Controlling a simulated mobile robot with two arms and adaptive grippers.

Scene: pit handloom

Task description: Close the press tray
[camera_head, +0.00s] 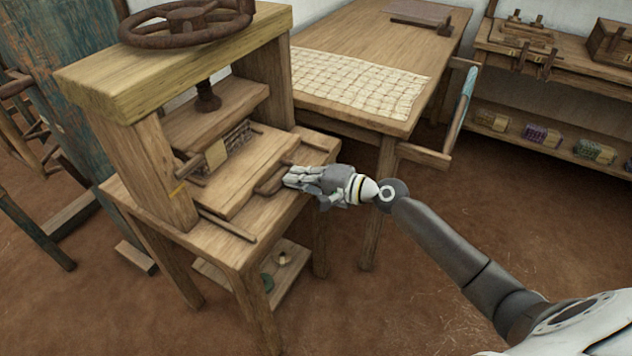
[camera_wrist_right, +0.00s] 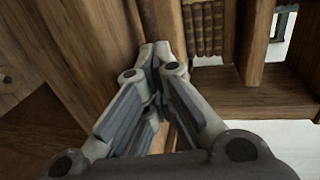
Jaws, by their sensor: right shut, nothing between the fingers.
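The wooden press (camera_head: 175,100) stands at the left with a rusty handwheel on top. Its press tray (camera_head: 252,172) is a flat board that sticks out of the frame toward me, between side rails. My right gripper (camera_head: 290,178) is at the tray's front edge, beside the dark handle bar (camera_head: 270,184); whether it touches is hard to tell. In the right wrist view the fingers (camera_wrist_right: 155,55) are shut with nothing between them, close to wood. My left gripper is not in view.
A wooden table (camera_head: 360,45) with a woven grid cloth (camera_head: 355,82) stands behind the press. A shelf (camera_head: 560,135) with bundles is at the right. A lower shelf (camera_head: 285,270) under the press holds small items. The floor at front is clear.

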